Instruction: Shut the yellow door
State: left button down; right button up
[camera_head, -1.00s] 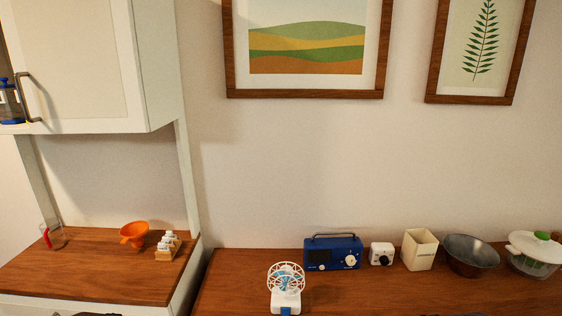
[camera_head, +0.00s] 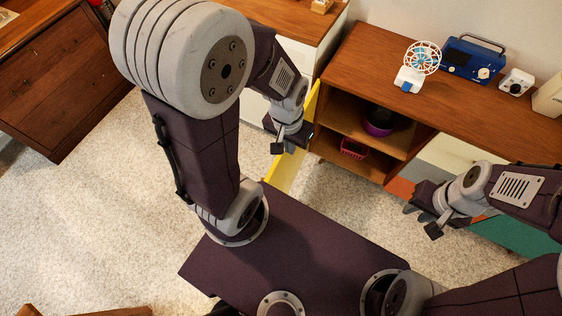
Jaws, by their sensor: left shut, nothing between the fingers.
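The yellow door (camera_head: 276,179) stands open at the left end of the wooden sideboard (camera_head: 345,70), swung out toward me and seen almost edge-on. My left arm hides part of it. My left gripper (camera_head: 284,146) is shut and empty, and overlaps the door in the view; I cannot tell whether it touches it. The open compartment (camera_head: 372,133) shows a shelf, with a purple bowl (camera_head: 379,121) above and a pink basket (camera_head: 354,148) below. My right gripper (camera_head: 421,220) is open and empty, in front of the sideboard's coloured fronts.
A fan (camera_head: 421,58), a blue radio (camera_head: 472,60) and a small white device (camera_head: 515,82) stand on the sideboard top. A white hutch with a wooden counter (camera_head: 270,17) is beside it. A dark wooden cabinet (camera_head: 55,95) stands at left. The carpet (camera_head: 80,225) at left is clear.

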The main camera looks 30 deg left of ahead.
aim_at(285, 169)
jog(key=j+z, duration=0.15)
jog(key=j, duration=0.45)
jog(key=k+j+z, duration=0.15)
jog(key=j, duration=0.45)
jog(key=j+z, duration=0.1)
jog(key=j, duration=0.55)
jog(key=k+l+u, duration=0.15)
jog(key=k+u, duration=0.25)
jog(key=i, duration=0.1)
